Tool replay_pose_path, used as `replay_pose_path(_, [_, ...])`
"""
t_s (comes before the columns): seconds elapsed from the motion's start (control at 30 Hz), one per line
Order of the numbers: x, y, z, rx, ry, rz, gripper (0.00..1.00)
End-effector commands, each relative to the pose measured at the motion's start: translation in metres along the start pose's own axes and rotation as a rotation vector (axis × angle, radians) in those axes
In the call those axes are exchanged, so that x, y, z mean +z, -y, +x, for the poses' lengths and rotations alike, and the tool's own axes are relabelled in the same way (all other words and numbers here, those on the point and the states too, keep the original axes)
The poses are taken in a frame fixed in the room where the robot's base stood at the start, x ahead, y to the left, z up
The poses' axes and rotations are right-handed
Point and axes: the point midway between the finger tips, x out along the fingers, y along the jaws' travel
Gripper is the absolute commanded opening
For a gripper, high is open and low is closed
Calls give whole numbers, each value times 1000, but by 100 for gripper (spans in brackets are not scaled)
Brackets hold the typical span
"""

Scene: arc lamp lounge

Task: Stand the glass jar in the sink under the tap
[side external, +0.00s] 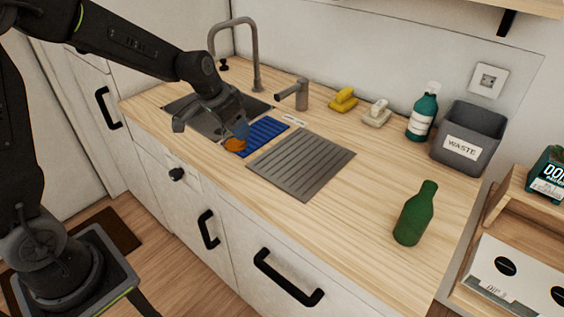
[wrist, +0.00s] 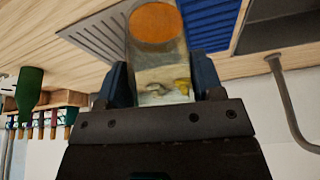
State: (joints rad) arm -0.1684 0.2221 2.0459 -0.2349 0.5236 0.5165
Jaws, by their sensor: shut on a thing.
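My gripper (wrist: 164,88) is shut on the glass jar (wrist: 158,62), which fills the space between its two blue fingers in the wrist view. The jar is clear with an orange end (wrist: 157,24). In the side view the orange end (side external: 236,145) shows at the front-left of the blue ribbed mat, with my gripper (side external: 225,125) above it; the jar looks tilted there. The sink (side external: 200,122) is a dark basin partly hidden behind my gripper. The tall curved tap (side external: 255,55) stands behind the sink and also shows in the wrist view (wrist: 285,105).
The blue mat (side external: 266,131) and a grey ribbed drainer (side external: 303,165) lie right of the sink. A small dispenser (side external: 299,95), yellow sponge (side external: 343,100), soap (side external: 377,113), teal bottle (side external: 422,115), waste bin (side external: 468,138) and green bottle (side external: 414,215) stand further right.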

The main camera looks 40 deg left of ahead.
Motion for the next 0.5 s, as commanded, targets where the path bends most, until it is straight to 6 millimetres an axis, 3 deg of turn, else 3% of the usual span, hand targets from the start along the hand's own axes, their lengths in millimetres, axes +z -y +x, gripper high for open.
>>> replay_pose_path(0.1, [-26,7,-13,42,-6,98,28])
replay_pose_path(0.27, [-46,8,-24,84,-13,191,28])
replay_pose_path(0.5, [-57,-26,2,96,-11,218,28])
